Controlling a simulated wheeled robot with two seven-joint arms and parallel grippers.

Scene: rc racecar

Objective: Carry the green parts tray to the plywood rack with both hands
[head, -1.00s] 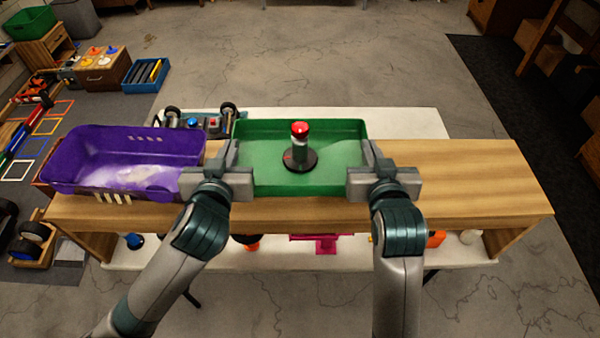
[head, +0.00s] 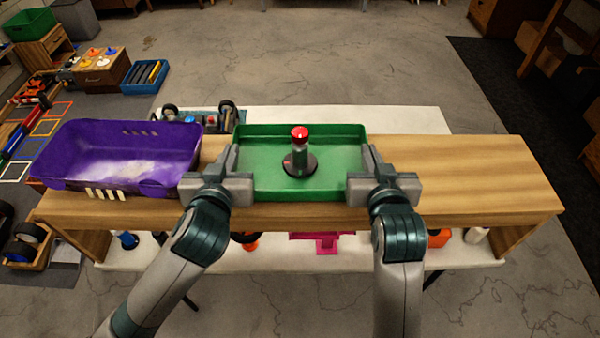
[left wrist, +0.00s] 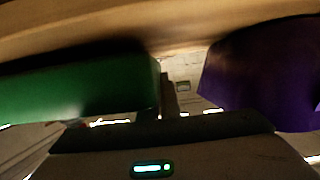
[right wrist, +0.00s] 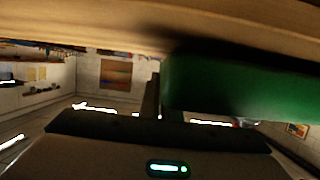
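The green parts tray (head: 260,160) is between my two grippers, over the plywood rack's wooden top (head: 475,175). A grey cylinder with a red top (head: 300,152) stands upright in it on a dark round base. My left gripper (head: 232,168) is at the tray's left wall and my right gripper (head: 370,168) at its right wall; both look shut on the walls. The tray also shows in the left wrist view (left wrist: 80,82) and the right wrist view (right wrist: 235,88), close to the wood. I cannot tell whether its underside touches the rack.
A purple bin (head: 75,155) sits on the rack's left part, close to my left gripper. The rack's right part is bare. A white table (head: 400,120) lies beneath, with a wheeled car chassis (head: 195,118) behind the rack and small coloured parts under it.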

